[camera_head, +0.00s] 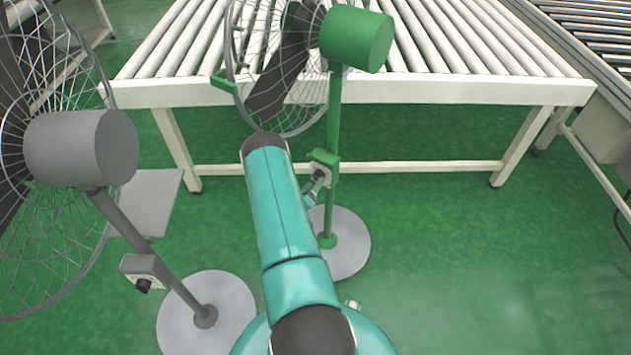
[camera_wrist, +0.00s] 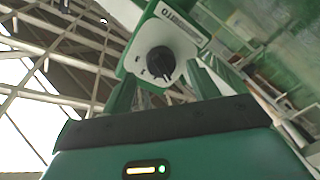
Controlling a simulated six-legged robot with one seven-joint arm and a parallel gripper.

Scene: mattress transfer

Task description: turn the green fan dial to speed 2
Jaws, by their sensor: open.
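The green fan (camera_head: 356,40) stands ahead, with its pole rising from a round grey base (camera_head: 348,245). Its control box (camera_head: 324,157) is on the pole; in the wrist view the box (camera_wrist: 172,30) has a white face. The black dial (camera_wrist: 160,62) sits on that face, with small marks around it too blurred to read. My gripper (camera_wrist: 162,82) is open, its two green fingers apart on either side below the dial. Contact with the dial cannot be told. In the head view my arm hides most of the gripper; a small part (camera_head: 311,194) shows beside the box.
A grey fan (camera_head: 80,148) with its own control box (camera_head: 145,268) stands close on the left, on a round base (camera_head: 207,320). A white roller conveyor (camera_head: 440,90) runs behind the green fan. The green floor (camera_head: 470,260) to the right is clear.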

